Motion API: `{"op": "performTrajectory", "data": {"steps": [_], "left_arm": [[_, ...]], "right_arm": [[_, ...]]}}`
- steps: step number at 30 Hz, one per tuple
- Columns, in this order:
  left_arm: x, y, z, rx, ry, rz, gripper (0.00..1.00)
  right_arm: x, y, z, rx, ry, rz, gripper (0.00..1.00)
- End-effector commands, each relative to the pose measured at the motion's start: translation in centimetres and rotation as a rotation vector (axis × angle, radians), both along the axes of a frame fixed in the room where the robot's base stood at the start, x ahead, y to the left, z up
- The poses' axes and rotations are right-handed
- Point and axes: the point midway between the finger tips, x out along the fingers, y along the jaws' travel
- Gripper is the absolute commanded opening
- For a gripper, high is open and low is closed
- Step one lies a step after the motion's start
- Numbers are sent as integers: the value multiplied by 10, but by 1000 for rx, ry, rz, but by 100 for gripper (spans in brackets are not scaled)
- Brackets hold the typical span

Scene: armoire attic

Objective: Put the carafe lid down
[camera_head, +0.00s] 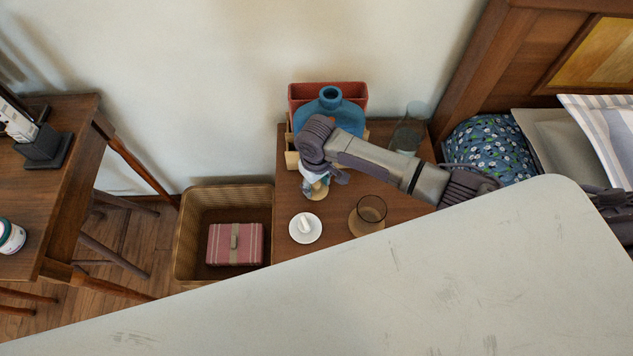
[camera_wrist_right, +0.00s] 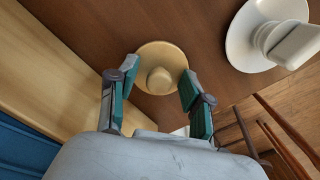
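The carafe lid is a round tan disc with a knob (camera_wrist_right: 160,78), seen between my fingertips in the right wrist view. It appears to lie flat on the brown nightstand top. In the head view a tan edge of it (camera_head: 318,192) shows below my right gripper (camera_head: 322,186), which points down. In the wrist view the two fingers of the right gripper (camera_wrist_right: 158,84) are spread on either side of the lid, apart from the knob. A clear glass vessel (camera_head: 408,132), perhaps the carafe, stands behind my right arm. My left gripper is not in view.
The nightstand (camera_head: 290,262) also holds a white saucer (camera_head: 305,238) with a white object, a glass (camera_head: 371,208) on a tan coaster, a blue bottle (camera_head: 331,104) and a red box (camera_head: 354,90). A wicker basket (camera_head: 188,232) stands left; the bed is right.

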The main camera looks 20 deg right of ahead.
Motion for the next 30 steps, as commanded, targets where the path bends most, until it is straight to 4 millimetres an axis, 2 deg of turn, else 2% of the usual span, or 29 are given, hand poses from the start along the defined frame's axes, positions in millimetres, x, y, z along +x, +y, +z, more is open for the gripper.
{"op": "performTrajectory", "data": {"steps": [5, 8, 21, 25, 30], "left_arm": [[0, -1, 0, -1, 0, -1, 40], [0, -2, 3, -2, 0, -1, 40], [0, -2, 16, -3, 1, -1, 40], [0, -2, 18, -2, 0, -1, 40], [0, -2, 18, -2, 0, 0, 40]], "right_arm": [[0, 0, 3, -1, 0, 0, 50], [1, 0, 13, 1, -2, 1, 50], [1, 0, 101, 2, -2, 1, 50], [1, 0, 116, 0, 0, -1, 50], [0, 0, 123, 0, 0, 0, 50]]}}
